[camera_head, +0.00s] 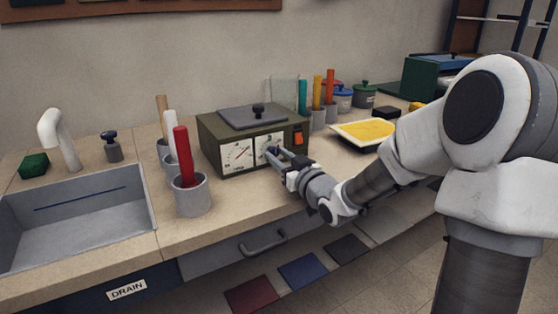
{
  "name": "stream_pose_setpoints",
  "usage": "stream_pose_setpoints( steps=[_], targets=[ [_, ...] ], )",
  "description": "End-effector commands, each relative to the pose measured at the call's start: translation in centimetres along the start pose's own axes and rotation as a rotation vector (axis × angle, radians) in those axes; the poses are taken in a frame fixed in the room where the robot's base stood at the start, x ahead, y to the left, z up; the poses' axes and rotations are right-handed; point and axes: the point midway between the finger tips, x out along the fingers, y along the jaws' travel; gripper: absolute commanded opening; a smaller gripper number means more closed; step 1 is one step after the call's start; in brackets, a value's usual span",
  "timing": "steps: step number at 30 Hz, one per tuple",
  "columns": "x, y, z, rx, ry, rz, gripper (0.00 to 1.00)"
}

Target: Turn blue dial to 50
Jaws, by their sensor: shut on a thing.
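An olive-green box (222,136) with a grey lid stands on the counter. Its front has two white dial faces. The left dial (238,155) has a red pointer. The right dial face (262,142) is partly covered by my gripper (271,153), with a little blue showing at the fingertips. My gripper reaches in from the right and is shut on the blue dial's knob. The blue dial's pointer and its reading are too small and hidden to tell.
An orange switch (298,137) sits at the right of the box front. A grey cup (192,196) with a red-handled tool stands left of the box. A sink (75,215) is at the left. A yellow-filled tray (345,134) lies to the right, behind my arm.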

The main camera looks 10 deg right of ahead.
Motion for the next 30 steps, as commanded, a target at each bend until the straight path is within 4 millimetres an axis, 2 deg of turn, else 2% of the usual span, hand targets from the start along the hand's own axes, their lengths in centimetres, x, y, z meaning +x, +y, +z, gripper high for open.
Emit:
stream_pose_setpoints(
  steps=[15, 16, 20, 30],
  targets=[
    [-0.03, 0.03, 0.07, -0.017, -0.003, 0.000, 0.00],
    [-0.03, 0.02, 0.08, -0.017, -0.003, 0.000, 0.42],
    [-0.02, 0.02, 0.07, -0.017, -0.002, 0.000, 0.66],
    [0.01, 0.01, 0.03, -0.017, -0.001, 0.000, 0.67]
  ],
)
